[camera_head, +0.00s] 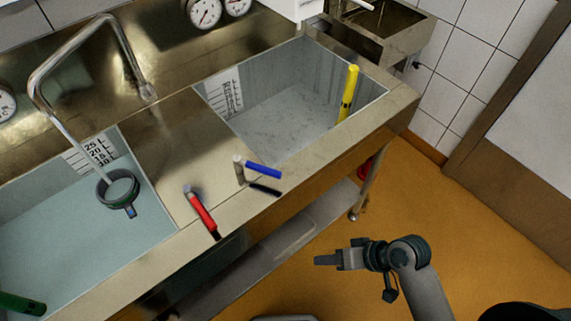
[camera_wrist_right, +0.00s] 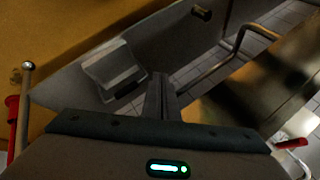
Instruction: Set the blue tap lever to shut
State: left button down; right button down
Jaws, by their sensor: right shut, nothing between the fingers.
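The blue tap lever (camera_head: 263,170) sits on a short steel post on the front ledge of the steel sink counter (camera_head: 185,150). It points right and slightly down in the head view, with a dark bar or shadow just below it. A red lever (camera_head: 203,214) stands to its left and points toward the counter's front edge. My right gripper (camera_head: 318,260) is shut and empty over the orange floor, in front of the counter and apart from both levers. Its closed fingers also show in the right wrist view (camera_wrist_right: 160,95). My left gripper is out of view.
The left basin (camera_head: 70,240) holds water, under a curved spout with a dark ring (camera_head: 118,188) hanging near it. The right basin (camera_head: 290,105) holds a yellow upright object (camera_head: 348,93). A lower shelf (camera_head: 290,240) runs beneath the counter.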

jog(key=w+r+m+y, duration=0.3)
jog(key=w+r+y, duration=0.2)
jog(key=w+r, duration=0.2)
jog(key=w+r+m+t+y, duration=0.1)
jog(key=w+r+y, duration=0.4)
jog(key=r, duration=0.7)
jog(key=shift+w+m+y, duration=0.4)
jog(key=shift+w+m, duration=0.5)
jog(key=shift+w, duration=0.3)
jog(key=shift+a+r, duration=0.1)
jog(key=shift+a, duration=0.05)
jog(key=shift+w+a+r+p, duration=0.15)
jog(key=shift+a+p, duration=0.25)
jog(key=shift+a, duration=0.2)
jog(key=p+x, duration=0.3)
jog(key=x, duration=0.4)
jog(key=shift+w+a+p, duration=0.1)
jog(key=shift+a+p, duration=0.25)
jog(key=shift+w+a, duration=0.1)
jog(key=shift+a, duration=0.35)
